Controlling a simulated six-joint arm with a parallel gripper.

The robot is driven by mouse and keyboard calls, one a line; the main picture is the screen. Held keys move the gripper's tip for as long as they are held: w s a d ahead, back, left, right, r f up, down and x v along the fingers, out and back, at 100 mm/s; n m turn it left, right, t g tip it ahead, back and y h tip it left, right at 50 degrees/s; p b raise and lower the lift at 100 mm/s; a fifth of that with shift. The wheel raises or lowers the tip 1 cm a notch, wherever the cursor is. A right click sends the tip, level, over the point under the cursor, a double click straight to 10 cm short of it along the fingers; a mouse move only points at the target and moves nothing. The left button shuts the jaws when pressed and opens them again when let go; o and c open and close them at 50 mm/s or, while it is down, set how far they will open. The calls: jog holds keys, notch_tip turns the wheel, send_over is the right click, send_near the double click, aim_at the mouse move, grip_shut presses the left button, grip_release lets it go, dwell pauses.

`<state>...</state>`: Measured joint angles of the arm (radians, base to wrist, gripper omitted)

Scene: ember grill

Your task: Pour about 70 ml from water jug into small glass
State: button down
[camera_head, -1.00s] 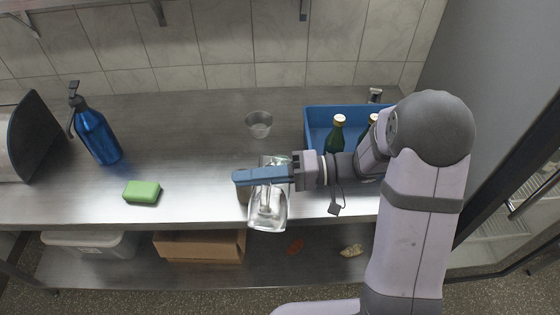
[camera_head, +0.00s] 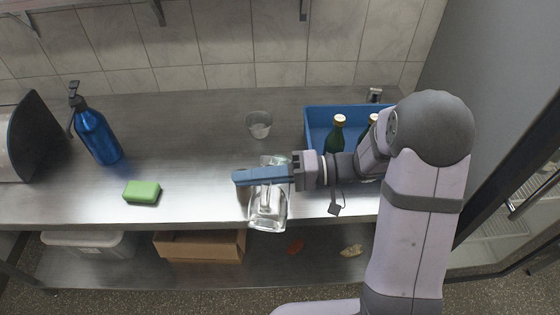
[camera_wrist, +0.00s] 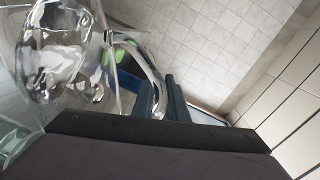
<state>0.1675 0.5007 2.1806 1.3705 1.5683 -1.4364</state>
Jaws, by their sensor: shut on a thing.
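The clear water jug (camera_head: 268,212) is at the front of the steel counter, with its lower end showing in front of the counter's edge. My gripper (camera_head: 262,175) is shut on the jug's handle, its blue fingers crossing in front of the jug. In the wrist view the jug (camera_wrist: 65,60) fills the upper left, with the curved clear handle (camera_wrist: 150,65) by the fingers. The small glass (camera_head: 259,122) stands on the counter behind the jug, apart from it. I cannot tell how much water is in it.
A blue crate (camera_head: 317,112) with green bottles (camera_head: 336,137) stands at the right, close behind my arm. A green sponge (camera_head: 142,191) and a blue pump bottle (camera_head: 97,137) are at the left. The counter (camera_head: 195,150) between them and the glass is clear.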

jog(key=shift+s+b, duration=0.1)
jog(key=shift+b, duration=0.25)
jog(key=n+b, duration=0.1)
jog(key=s+b, duration=0.1)
jog(key=b, duration=0.1)
jog(key=s+n+b, duration=0.1)
jog(key=shift+a+f+n+h+b, duration=0.25)
jog(key=shift+f+n+h+b, duration=0.05)
jog(key=shift+h+b, duration=0.1)
jog(key=s+a+f+n+t+h+b, duration=0.1)
jog(key=s+f+n+b, duration=0.4)
jog(key=b, duration=0.8)
jog(key=shift+s+a+n+t+b, duration=0.2)
jog(key=shift+n+t+b, duration=0.2)
jog(key=shift+t, duration=0.4)
